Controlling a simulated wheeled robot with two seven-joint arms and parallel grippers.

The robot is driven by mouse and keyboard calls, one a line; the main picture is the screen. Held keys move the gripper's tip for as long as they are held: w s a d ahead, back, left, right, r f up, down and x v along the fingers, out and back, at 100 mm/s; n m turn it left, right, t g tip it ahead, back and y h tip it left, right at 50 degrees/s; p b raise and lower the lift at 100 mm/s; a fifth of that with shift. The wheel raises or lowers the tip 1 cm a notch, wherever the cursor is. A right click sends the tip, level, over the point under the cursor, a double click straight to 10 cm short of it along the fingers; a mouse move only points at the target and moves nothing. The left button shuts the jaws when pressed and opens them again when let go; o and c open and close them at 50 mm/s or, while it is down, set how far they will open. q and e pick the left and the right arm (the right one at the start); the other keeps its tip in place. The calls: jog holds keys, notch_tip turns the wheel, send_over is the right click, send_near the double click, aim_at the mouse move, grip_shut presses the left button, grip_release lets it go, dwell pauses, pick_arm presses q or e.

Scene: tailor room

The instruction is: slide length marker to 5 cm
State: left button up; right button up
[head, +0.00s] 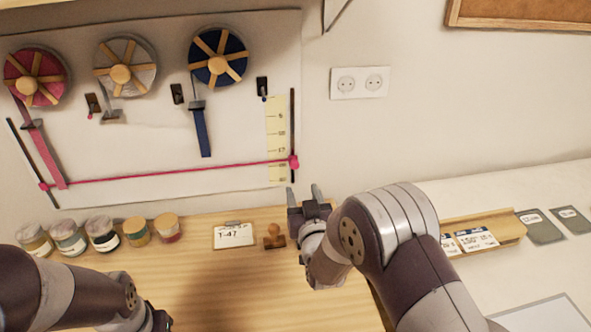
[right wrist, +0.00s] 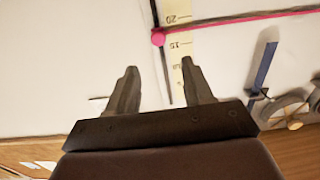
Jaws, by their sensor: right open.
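The length marker is a pink line across the white board, with a pink knob (head: 294,162) at its right end on a dark vertical rail (head: 292,115). In the right wrist view the knob (right wrist: 158,38) shows between the 15 and 20 marks of the pale yellow scale (right wrist: 179,80). The scale (head: 277,140) lies just left of the rail in the head view. My right gripper (head: 304,192) is open and empty, just below the knob; its fingers (right wrist: 158,68) point toward it, apart from it. My left gripper (head: 158,321) shows only partly at the bottom edge; its jaws are unclear.
Ribbon spools (head: 217,57) hang on the board (head: 160,140) above the line; a blue ribbon (head: 203,133) hangs down. Several jars (head: 102,233), a card (head: 234,235) and a wooden stamp (head: 274,237) stand on the table below. A socket (head: 360,83) is on the wall at right.

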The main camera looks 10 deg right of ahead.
aim_at(295, 166)
jog(key=w+p, duration=0.1)
jog(key=w, duration=0.9)
jog(key=shift+d+f, duration=0.1)
jog(key=shift+d, duration=0.05)
